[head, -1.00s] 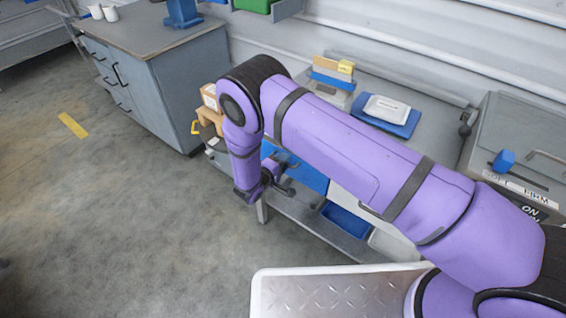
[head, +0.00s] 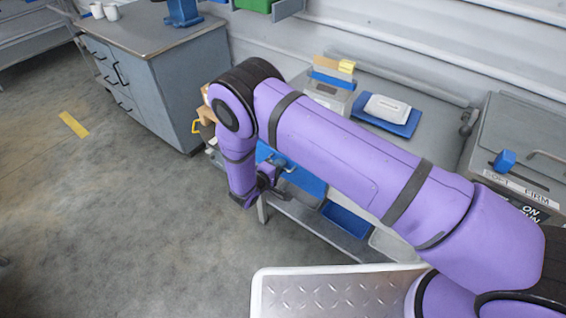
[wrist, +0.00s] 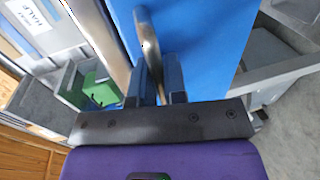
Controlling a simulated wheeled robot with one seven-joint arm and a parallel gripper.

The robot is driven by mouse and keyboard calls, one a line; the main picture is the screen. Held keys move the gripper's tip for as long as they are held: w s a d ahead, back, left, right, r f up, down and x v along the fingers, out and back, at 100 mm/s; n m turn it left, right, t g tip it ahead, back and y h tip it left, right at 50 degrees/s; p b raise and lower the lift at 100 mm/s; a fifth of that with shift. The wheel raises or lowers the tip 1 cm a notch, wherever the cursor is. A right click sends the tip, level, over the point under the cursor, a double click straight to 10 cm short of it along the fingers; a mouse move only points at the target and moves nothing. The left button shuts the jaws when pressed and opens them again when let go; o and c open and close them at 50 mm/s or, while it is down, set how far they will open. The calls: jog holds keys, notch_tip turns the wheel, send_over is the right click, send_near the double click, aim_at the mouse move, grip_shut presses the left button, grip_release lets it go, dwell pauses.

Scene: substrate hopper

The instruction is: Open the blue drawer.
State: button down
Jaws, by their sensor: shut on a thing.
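The blue drawer (head: 308,181) is under the grey counter in the head view, partly hidden behind my arm. Its flat blue front (wrist: 212,45) fills the upper middle of the wrist view. A metal bar handle (wrist: 148,45) stands out from that front. My gripper (wrist: 160,72) is shut on this handle, with a finger on each side of it. In the head view my gripper (head: 272,174) is small and dark at the drawer front, below my purple forearm. I cannot tell how far the drawer stands out.
A lower shelf holds a blue bin (head: 346,219). A blue tray with a white packet (head: 387,108) lies on the counter. A grey cabinet (head: 160,90) stands at the left. The floor (head: 110,220) in front is clear. A green block (wrist: 100,88) shows left in the wrist view.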

jog(key=f+v, duration=0.2)
jog(key=v, duration=0.9)
jog(key=s+f+v, duration=0.1)
jog(key=f+v, duration=0.2)
jog(key=v, duration=0.9)
jog(key=shift+a, duration=0.3)
jog(key=c, duration=1.2)
grip_release()
jog(key=v, duration=1)
jog(key=shift+s+a, duration=0.3)
jog(key=shift+r, duration=0.1)
